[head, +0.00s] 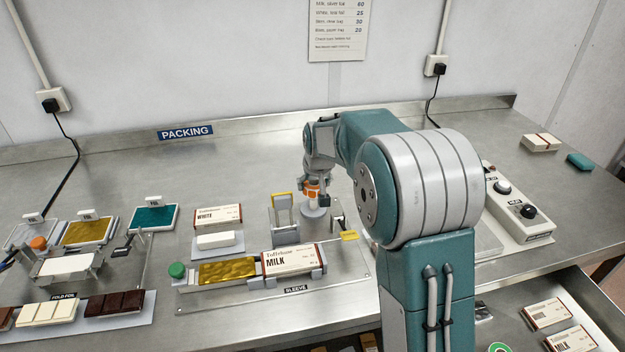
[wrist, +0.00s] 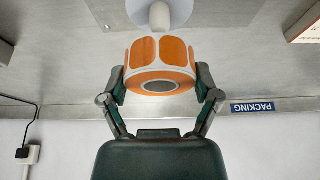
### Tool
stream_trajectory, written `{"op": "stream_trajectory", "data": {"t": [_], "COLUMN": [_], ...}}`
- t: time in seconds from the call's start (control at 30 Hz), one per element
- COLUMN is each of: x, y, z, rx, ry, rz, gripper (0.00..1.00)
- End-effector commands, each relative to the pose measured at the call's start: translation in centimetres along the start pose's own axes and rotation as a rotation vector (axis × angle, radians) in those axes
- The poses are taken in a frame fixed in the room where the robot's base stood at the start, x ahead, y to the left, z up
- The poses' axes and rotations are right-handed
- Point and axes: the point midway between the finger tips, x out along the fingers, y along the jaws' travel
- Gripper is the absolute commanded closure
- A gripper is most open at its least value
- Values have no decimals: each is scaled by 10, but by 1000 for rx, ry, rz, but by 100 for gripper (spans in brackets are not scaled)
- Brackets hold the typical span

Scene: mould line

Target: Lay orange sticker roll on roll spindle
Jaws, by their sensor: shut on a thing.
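The orange sticker roll (head: 312,194) is held between the fingers of my gripper (head: 313,185), above the middle of the bench. In the wrist view my gripper (wrist: 161,88) is shut on the roll's sides, and the roll (wrist: 148,54) shows orange labels and a dark centre hole. The roll spindle (wrist: 160,16) is a pale post on a round base, seen beyond the roll's edge. Its grey base (head: 314,211) shows under the roll in the head view. The roll is not seen around the post, and I cannot tell the gap between them.
A grey stand (head: 284,222) with a yellow top is close left of the spindle. The sleeve station holds a MILK box (head: 294,261) in front. A control box (head: 518,208) stands to the right. The bench behind the spindle is clear up to the wall.

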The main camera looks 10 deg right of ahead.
Motion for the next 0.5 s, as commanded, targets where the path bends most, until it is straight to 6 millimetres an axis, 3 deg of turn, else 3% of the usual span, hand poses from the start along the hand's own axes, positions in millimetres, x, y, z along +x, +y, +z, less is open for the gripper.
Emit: {"op": "stream_trajectory", "data": {"t": [0.5], "x": [40], "y": [-1], "z": [17], "rx": [-1], "ry": [-1], "rz": [0], "gripper": [63]}}
